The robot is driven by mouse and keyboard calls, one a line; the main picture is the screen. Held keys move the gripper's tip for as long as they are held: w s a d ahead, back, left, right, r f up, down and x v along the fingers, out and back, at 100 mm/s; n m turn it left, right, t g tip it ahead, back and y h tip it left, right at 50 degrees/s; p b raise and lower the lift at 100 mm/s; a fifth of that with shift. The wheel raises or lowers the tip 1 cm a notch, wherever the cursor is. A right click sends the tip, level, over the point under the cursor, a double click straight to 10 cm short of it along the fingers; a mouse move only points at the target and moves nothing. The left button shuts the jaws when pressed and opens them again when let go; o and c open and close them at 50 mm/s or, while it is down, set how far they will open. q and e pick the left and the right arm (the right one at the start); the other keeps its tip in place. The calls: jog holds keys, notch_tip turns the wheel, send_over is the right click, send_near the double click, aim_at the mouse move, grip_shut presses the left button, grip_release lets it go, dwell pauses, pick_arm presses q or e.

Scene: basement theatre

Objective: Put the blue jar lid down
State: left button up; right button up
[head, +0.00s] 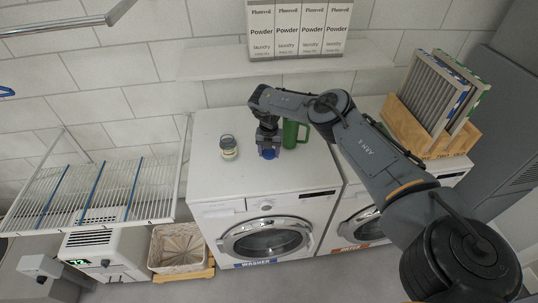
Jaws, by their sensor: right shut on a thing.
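My right gripper (268,148) is over the top of the white washer (210,178), shut on the blue jar lid (269,154). The lid shows as a small blue shape under the gripper; whether it touches the washer top I cannot tell. A small glass jar (228,147) with pale contents stands on the washer top to the left of the gripper. My left gripper is not in view.
A shelf (230,70) with powder boxes (300,28) is above. A wooden crate (450,142) stands at right. The washer's front left top is clear. A wire rack (95,190) is at left.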

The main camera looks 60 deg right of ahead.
notch_tip(320, 180, down, 2)
jog(key=shift+a+f, duration=0.1)
